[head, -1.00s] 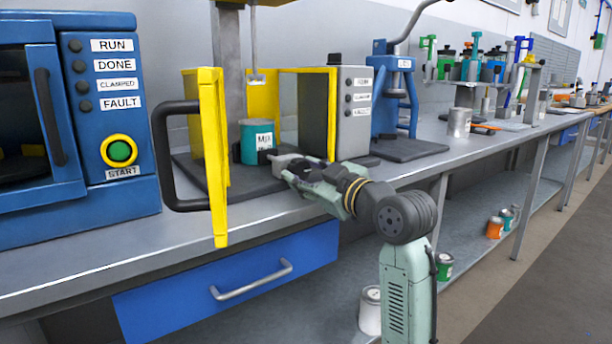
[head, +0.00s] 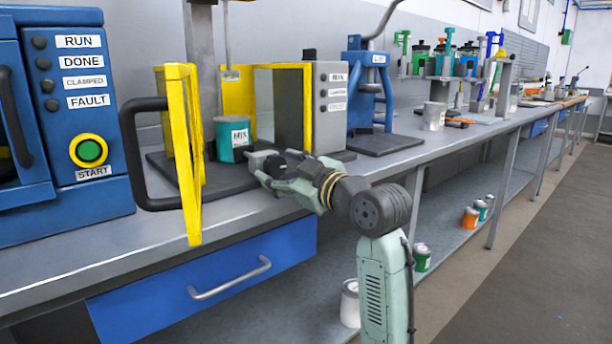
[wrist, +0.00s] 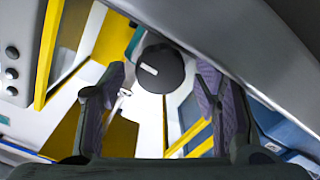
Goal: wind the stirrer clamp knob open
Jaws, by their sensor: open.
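A black round knob (wrist: 160,68) with a white mark shows in the wrist view, ahead of and between my two finger pads. I take it for the clamp knob. My gripper (wrist: 161,92) is open, with a finger on each side and no visible grip on the knob. In the head view my gripper (head: 262,166) reaches into the stirrer bay, just right of the teal can (head: 232,140). There the knob is hard to tell from the dark fingertips. The can stands on the dark base under the stirrer shaft (head: 228,50).
The yellow guard door (head: 190,150) with its black handle (head: 140,150) stands open left of my arm. A grey control box (head: 331,105) stands right of the bay. A blue press (head: 370,90) stands farther right. The bench front edge and blue drawer (head: 210,270) lie below my arm.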

